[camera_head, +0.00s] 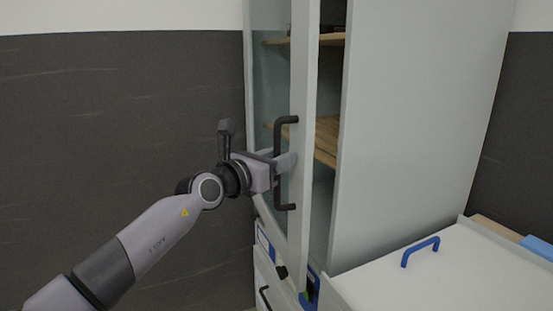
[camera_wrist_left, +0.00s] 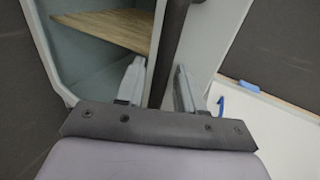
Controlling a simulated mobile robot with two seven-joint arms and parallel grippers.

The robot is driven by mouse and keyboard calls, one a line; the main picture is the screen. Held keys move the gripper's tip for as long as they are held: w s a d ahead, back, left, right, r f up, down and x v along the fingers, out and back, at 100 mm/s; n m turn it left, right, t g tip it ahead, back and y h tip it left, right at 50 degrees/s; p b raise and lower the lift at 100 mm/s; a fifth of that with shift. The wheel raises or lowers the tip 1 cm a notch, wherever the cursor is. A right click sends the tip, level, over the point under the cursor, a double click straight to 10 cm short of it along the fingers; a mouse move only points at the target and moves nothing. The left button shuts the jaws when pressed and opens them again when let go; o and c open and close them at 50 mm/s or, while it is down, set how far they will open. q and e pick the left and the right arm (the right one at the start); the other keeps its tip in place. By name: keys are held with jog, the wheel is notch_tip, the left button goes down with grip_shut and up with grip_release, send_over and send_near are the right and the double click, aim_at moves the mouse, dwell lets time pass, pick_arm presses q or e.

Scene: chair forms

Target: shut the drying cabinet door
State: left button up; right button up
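The drying cabinet door (camera_head: 303,75) is a glass panel in a pale grey frame. It stands ajar, with a gap between its edge and the cabinet (camera_head: 420,120). Its black upright bar handle (camera_head: 278,138) is on the door's front. My left gripper (camera_head: 284,163) is at the middle of the handle. In the left wrist view the handle (camera_wrist_left: 170,40) runs between the two fingers of the gripper (camera_wrist_left: 158,88), with narrow gaps beside it, so the fingers are open around it. My right gripper is out of view.
Wooden shelves (camera_head: 327,140) show inside the cabinet through the gap. A white unit with a blue handle (camera_head: 421,250) stands at the lower right. Blue-edged items and a smaller black handle (camera_head: 265,298) are below the door. A dark wall panel (camera_head: 110,110) fills the left.

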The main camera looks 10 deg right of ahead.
pick_arm(q)
jog(key=shift+a, duration=0.2)
jog(key=p+v, duration=0.2)
jog(key=v, duration=0.5)
jog(key=shift+d, duration=0.1)
jog(key=shift+c, duration=0.3)
